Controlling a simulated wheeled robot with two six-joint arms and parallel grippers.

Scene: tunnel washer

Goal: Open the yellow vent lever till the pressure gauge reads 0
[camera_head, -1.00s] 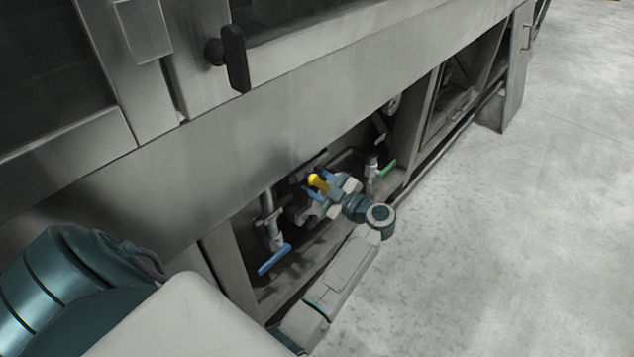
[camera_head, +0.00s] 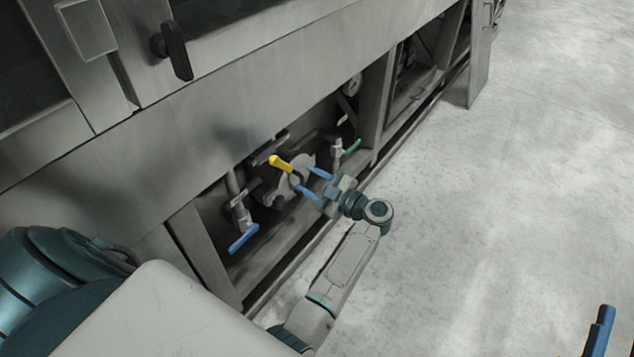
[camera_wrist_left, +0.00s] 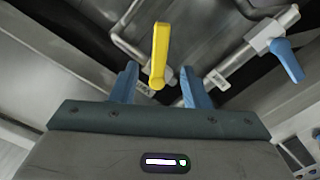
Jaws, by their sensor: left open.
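The yellow vent lever (camera_head: 281,164) sticks out from the piping in the low opening under the machine panel. It also shows in the left wrist view (camera_wrist_left: 159,52), upright in the picture, its lower end seen between the fingertips. My left gripper (camera_head: 309,182) is open, its two blue fingers toward the lever; in the head view they are to its right, apart from it. The fingers also show in the left wrist view (camera_wrist_left: 160,86). A round gauge (camera_head: 353,85) sits farther back in the opening, too small to read. Blue finger-like parts, seemingly my right gripper's (camera_head: 600,328), show at the bottom right corner.
A blue-handled valve (camera_head: 243,237) is left of the lever, and a green-handled valve (camera_head: 351,148) is right of it. A frame post (camera_head: 375,112) stands beyond the green handle. A black handle (camera_head: 176,50) is on the panel above. The floor (camera_head: 480,220) at right is clear.

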